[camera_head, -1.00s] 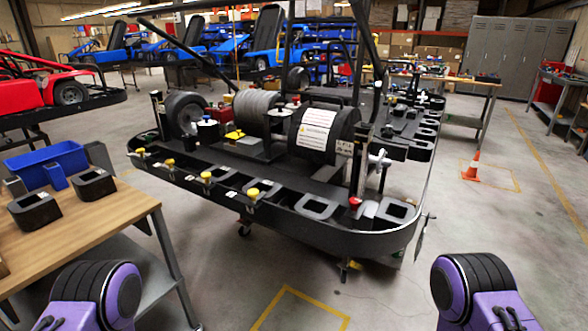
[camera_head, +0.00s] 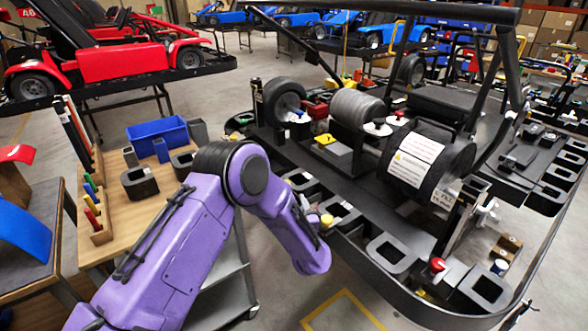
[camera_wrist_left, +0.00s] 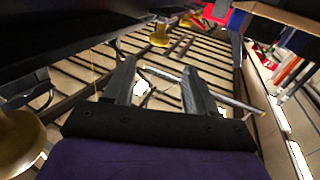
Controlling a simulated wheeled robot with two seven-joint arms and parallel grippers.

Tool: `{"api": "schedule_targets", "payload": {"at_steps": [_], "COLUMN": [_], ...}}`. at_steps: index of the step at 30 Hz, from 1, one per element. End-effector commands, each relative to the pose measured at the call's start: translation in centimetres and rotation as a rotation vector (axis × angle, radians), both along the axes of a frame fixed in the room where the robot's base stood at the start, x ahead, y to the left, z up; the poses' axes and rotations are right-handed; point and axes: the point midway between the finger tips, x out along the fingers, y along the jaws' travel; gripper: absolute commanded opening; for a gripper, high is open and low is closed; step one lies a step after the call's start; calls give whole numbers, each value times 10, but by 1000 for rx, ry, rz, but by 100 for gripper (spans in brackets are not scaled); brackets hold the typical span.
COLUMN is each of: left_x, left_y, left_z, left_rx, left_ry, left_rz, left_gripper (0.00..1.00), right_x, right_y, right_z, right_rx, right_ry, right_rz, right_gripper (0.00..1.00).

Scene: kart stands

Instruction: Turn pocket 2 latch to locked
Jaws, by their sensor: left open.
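The kart stand's rim (camera_head: 362,262) carries latches with yellow knobs. One yellow knob (camera_head: 327,221) shows beside my left wrist in the head view; my arm covers others. In the left wrist view, one yellow knob (camera_wrist_left: 160,38) is ahead of the fingers and a larger one (camera_wrist_left: 20,135) is at the left edge. I cannot tell which belongs to pocket 2. My left gripper (camera_wrist_left: 158,70) is open, with no knob between its fingers. In the head view its fingers are hidden behind my arm. My right gripper is not in view.
A wooden table (camera_head: 125,210) with a blue bin (camera_head: 157,140) and black blocks stands left of the stand. A grey shelf cart (camera_head: 222,285) is below my left arm. Wheels and a black drum (camera_head: 425,155) sit on the stand. Floor is clear in front.

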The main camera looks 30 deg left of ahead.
Motion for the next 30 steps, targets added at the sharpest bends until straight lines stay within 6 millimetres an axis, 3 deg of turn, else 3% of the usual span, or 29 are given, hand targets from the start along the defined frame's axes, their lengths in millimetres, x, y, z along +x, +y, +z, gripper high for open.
{"api": "schedule_targets", "payload": {"at_steps": [5, 16, 28, 30], "left_x": [13, 67, 76, 76], "left_y": [11, 65, 75, 75], "left_z": [-1, -2, -4, -4], "left_rx": [1, 1, 1, 1], "left_ry": [4, 5, 7, 7], "left_rz": [5, 1, 0, 0], "left_gripper": [56, 56, 56, 34], "right_x": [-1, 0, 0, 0], "right_y": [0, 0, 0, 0], "right_z": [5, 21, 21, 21], "right_rx": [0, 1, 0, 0], "right_ry": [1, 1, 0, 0], "right_rz": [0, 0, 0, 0], "right_gripper": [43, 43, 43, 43]}}
